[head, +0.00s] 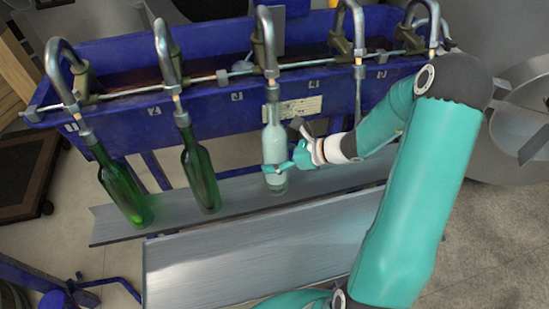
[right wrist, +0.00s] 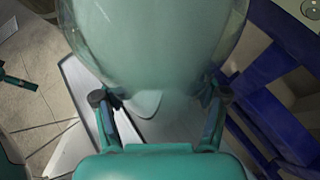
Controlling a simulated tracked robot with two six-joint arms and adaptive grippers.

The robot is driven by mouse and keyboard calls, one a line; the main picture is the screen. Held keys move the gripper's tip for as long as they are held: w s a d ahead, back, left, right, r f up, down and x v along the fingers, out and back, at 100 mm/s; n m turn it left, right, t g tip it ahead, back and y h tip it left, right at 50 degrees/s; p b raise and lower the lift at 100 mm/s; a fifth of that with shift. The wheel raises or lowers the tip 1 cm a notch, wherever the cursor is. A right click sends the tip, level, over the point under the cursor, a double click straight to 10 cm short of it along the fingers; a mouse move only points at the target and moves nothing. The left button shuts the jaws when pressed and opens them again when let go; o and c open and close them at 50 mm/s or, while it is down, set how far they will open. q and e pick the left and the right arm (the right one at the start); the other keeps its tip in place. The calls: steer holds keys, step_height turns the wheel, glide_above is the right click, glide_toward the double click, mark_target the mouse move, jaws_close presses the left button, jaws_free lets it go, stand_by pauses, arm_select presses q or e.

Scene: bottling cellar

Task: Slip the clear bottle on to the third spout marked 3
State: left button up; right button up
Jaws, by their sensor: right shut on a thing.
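The clear bottle (head: 274,141) stands nearly upright under the third spout (head: 266,42), above the metal ledge. Its neck top meets the lower end of this spout; I cannot tell how far the spout reaches inside. A small plate marked 3 (head: 237,97) is on the blue trough just left of it. My right gripper (head: 284,168) is shut around the lower body of the clear bottle, coming from the right. In the right wrist view the pale bottle (right wrist: 155,50) fills the top between both fingers (right wrist: 160,105). My left gripper is not in view.
Green bottles (head: 122,186) and (head: 199,172) hang under the first and second spouts at the left. The blue trough (head: 200,122) runs behind. The metal ledge (head: 237,205) lies below, with a wide metal sheet (head: 240,255) in front. Spouts to the right bear no bottles.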

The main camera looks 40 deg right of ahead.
steer(key=shift+s+a+f+b, duration=0.1)
steer(key=shift+f+b, duration=0.75)
steer(key=shift+f, duration=0.05)
stand_by(0.3)
steer(key=o, duration=1.5)
steer(key=shift+o, duration=0.7)
steer(key=shift+s, duration=0.1)
